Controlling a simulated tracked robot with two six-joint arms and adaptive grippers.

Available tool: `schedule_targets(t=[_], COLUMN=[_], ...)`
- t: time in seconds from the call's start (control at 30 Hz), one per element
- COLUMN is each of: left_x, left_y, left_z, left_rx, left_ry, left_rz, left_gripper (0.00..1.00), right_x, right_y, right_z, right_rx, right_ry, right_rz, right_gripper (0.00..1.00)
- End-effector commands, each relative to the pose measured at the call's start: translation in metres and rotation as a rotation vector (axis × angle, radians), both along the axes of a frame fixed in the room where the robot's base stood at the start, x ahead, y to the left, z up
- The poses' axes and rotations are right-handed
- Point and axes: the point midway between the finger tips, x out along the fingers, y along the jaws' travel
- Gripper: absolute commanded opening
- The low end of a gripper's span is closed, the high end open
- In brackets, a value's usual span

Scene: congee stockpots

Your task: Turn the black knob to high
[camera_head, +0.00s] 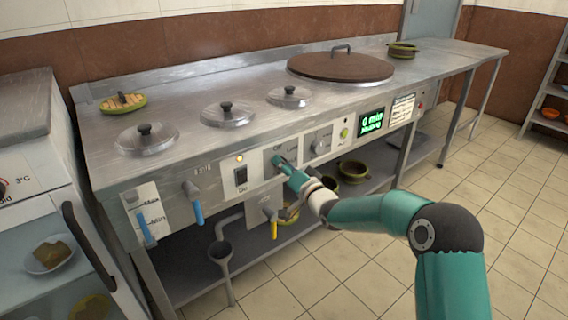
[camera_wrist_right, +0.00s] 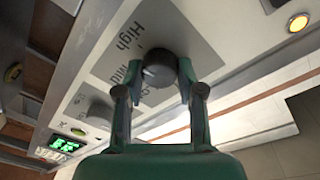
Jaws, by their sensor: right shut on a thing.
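The black knob (camera_wrist_right: 159,68) sits on a grey panel plate with the words High and Mid beside it in the right wrist view. My right gripper (camera_wrist_right: 160,82) is shut on the knob, with one finger on each side of it. In the head view my right gripper (camera_head: 280,162) reaches the front panel of the steel counter and hides most of the knob. The words Off and Low show near it there. The mark on the knob is too unclear to tell its setting. My left gripper is not in view.
A second knob (camera_head: 321,143) is to the right, with a green display (camera_head: 371,121) beyond it. A black switch (camera_head: 240,176) and a blue-handled tap (camera_head: 194,203) are to the left. A yellow-handled tap (camera_head: 273,228) hangs below. Lidded pots sit in the steel counter (camera_head: 190,95).

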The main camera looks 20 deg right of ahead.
Motion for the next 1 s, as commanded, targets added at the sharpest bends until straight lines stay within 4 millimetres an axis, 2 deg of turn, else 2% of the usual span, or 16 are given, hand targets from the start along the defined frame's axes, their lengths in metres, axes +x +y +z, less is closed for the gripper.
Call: schedule_targets(t=[0.03,0.4,0.9,0.93,1.0], left_x=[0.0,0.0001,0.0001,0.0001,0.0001], left_y=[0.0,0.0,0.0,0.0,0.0], left_z=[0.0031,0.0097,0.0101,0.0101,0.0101], left_rx=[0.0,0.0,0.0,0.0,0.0], left_ry=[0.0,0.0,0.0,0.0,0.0], left_rz=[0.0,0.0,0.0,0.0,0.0], left_gripper=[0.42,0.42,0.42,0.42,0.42], right_x=[-0.0011,-0.0012,-0.0012,-0.0011,-0.0011], right_y=[0.0006,0.0011,0.0016,0.0017,0.0015], right_z=[-0.0072,-0.0082,-0.0086,-0.0087,-0.008], right_rx=[0.031,0.183,0.204,0.204,0.204], right_ry=[0.032,0.087,0.094,0.094,0.093], right_rz=[0.001,0.002,0.003,0.003,0.003], right_gripper=[0.03,0.03,0.03,0.39,0.51])
